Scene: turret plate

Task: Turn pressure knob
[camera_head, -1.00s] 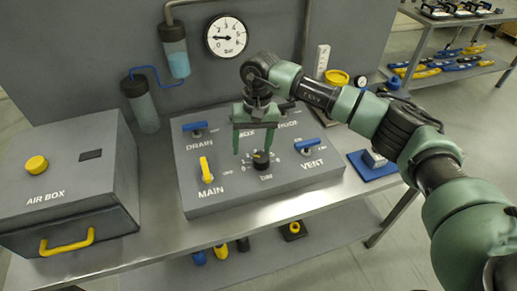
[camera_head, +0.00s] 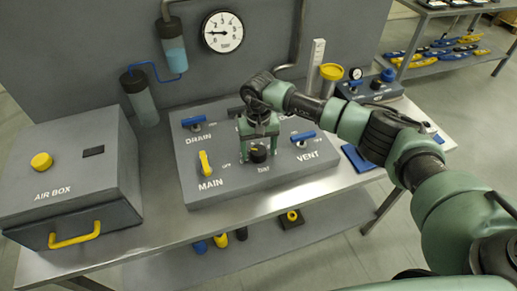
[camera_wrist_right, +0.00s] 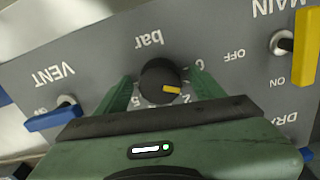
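The pressure knob is a round black knob (camera_head: 258,153) with a yellow pointer mark, above the word "bar" on the grey panel (camera_head: 225,178). In the right wrist view the knob (camera_wrist_right: 158,80) shows clearly, with its mark toward the lower right. My right gripper (camera_head: 258,147) is low over the panel. In the right wrist view its two green fingers (camera_wrist_right: 160,88) stand on either side of the knob, apart, with gaps visible, so it looks open. The round pressure gauge (camera_head: 222,32) on the back wall has its needle pointing left. My left gripper is not in view.
A yellow MAIN lever (camera_head: 205,163) is left of the knob. Blue DRAIN (camera_head: 193,121) and VENT (camera_head: 303,136) levers are also close. The AIR BOX (camera_head: 70,175) stands at the left.

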